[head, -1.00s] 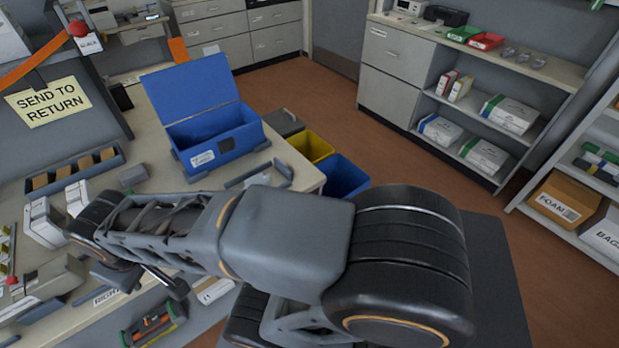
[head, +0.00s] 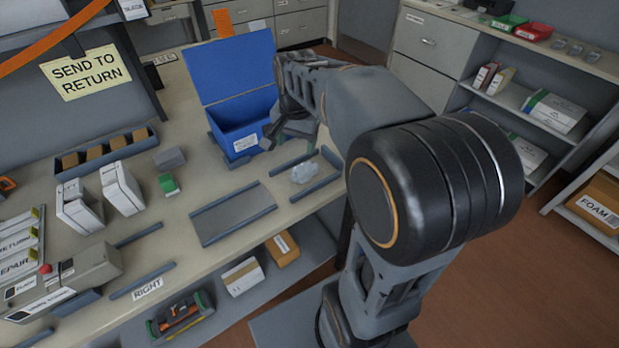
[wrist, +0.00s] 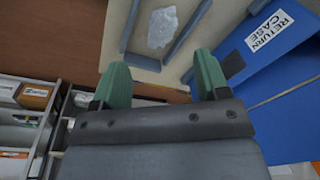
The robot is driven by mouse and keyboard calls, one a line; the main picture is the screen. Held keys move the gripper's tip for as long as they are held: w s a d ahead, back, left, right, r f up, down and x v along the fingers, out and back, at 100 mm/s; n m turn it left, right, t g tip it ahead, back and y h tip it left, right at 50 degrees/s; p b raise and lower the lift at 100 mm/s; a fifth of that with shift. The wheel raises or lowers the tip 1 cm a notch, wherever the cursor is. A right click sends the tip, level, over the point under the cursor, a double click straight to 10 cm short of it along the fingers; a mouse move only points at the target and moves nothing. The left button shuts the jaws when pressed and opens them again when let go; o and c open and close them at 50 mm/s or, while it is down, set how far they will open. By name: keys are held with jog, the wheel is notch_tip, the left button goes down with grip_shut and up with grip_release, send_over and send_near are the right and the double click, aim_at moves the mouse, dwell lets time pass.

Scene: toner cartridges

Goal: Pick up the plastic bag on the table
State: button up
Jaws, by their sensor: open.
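The plastic bag (head: 304,173) is a small, crumpled, whitish clear bag lying on the table (head: 178,200) between two grey rails near the right end. In the wrist view the bag (wrist: 162,27) shows at the top, beyond and between the fingertips. My gripper (wrist: 158,78) has two green fingers, spread apart with nothing between them. In the head view the gripper end of my arm (head: 290,125) hangs beside the blue case, above and behind the bag, apart from it.
The open blue return case (head: 240,105) stands close by my gripper; its labelled wall (wrist: 285,55) is right of the fingers in the wrist view. Grey rails (head: 318,184) flank the bag.

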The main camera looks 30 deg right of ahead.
aim_at(304, 166)
jog(key=w+d+f+m+b, duration=0.1)
jog(key=f, duration=0.2)
jog(key=w+d+f+m, duration=0.2)
jog(key=f, duration=0.2)
jog(key=w+d+f+m+g+b, duration=0.1)
jog(key=w+f+m, duration=0.1)
jog(key=f, duration=0.1)
jog(key=shift+d+f+b, duration=0.3)
jog(key=shift+d+f, duration=0.05)
jog(key=shift+a+f+b, duration=0.15)
jog(key=shift+f+b, duration=0.15)
jog(key=shift+f, duration=2.75)
jog(key=shift+c, duration=0.4)
jog(key=c, duration=0.5)
